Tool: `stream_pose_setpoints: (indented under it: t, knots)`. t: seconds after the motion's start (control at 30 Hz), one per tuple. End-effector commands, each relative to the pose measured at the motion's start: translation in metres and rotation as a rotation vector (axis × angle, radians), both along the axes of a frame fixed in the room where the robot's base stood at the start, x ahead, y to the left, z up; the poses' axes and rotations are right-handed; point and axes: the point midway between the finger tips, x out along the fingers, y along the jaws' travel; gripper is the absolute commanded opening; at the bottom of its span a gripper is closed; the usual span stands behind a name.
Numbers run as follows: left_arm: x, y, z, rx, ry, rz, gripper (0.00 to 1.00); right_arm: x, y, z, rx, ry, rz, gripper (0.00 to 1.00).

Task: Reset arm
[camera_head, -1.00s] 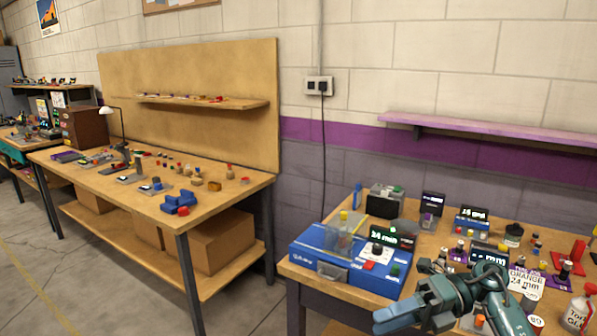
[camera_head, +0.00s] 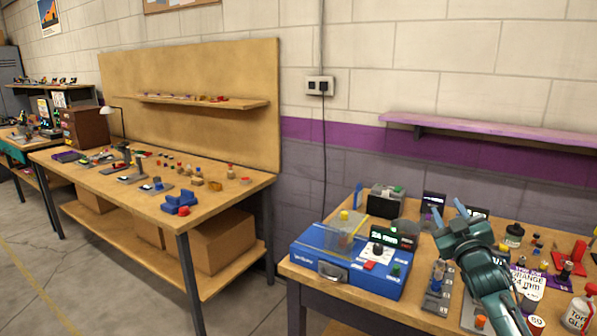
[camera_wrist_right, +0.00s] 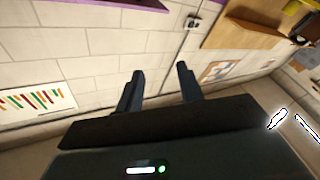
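My right gripper (camera_head: 448,210) is raised above the right-hand workbench, with its fingers pointing up and away. The gripper is open and touches nothing that I can see. My forearm and wrist hide part of the bench behind them. My left gripper is not in view.
The right workbench (camera_head: 345,306) carries a blue device (camera_head: 330,270) with a clear cover, small parts, a red stand (camera_head: 573,256) and a bottle (camera_head: 577,313). A purple shelf (camera_head: 490,131) hangs on the wall above. A wooden workbench (camera_head: 110,190) stands at left.

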Motion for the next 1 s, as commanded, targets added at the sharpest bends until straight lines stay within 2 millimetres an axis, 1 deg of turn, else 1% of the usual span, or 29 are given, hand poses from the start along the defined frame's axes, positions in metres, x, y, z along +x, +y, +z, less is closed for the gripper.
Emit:
stream_pose_setpoints:
  t: [0.1,0.17,0.2,0.3,0.37,0.4,0.47,0.5,0.57,0.6,0.67,0.7,0.77,0.8,0.87,0.9,1.0]
  knots:
    - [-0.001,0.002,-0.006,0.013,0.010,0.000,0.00,0.003,-0.011,-0.032,0.128,0.161,-0.043,0.37]
    - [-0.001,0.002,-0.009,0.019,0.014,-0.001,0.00,0.003,-0.014,-0.048,0.189,0.242,-0.058,0.37]
    - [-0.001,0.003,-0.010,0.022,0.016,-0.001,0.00,0.000,-0.011,-0.063,0.216,0.289,-0.060,0.37]
    - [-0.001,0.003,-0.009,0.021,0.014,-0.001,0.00,-0.022,0.011,-0.103,0.206,0.332,-0.026,0.37]
    - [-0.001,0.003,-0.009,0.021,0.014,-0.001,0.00,-0.035,0.023,-0.124,0.207,0.360,-0.008,0.37]
    - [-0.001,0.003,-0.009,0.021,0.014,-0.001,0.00,-0.046,0.031,-0.139,0.209,0.382,0.003,0.37]
    - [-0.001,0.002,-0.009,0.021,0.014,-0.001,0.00,-0.063,0.044,-0.161,0.213,0.414,0.022,0.37]
    - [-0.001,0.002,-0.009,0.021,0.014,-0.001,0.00,-0.077,0.054,-0.178,0.217,0.439,0.037,0.37]
    - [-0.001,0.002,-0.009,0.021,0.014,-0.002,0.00,-0.101,0.070,-0.202,0.227,0.479,0.060,0.37]
    - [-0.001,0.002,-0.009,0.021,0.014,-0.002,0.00,-0.120,0.082,-0.219,0.234,0.508,0.076,0.37]
    - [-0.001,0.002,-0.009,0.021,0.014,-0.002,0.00,-0.152,0.100,-0.244,0.252,0.556,0.101,0.37]
    - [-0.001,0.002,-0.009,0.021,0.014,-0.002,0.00,-0.176,0.112,-0.259,0.266,0.589,0.118,0.37]
    - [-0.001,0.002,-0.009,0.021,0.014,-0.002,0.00,-0.213,0.131,-0.279,0.292,0.638,0.141,0.37]
    - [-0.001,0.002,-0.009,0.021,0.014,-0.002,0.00,-0.239,0.142,-0.290,0.311,0.671,0.156,0.37]
    - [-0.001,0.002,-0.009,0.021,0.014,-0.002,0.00,-0.275,0.157,-0.302,0.341,0.717,0.173,0.37]
    - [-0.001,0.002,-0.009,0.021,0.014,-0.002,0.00,-0.298,0.166,-0.308,0.361,0.744,0.183,0.37]
    - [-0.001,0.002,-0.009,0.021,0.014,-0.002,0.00,-0.344,0.183,-0.315,0.406,0.801,0.197,0.37]
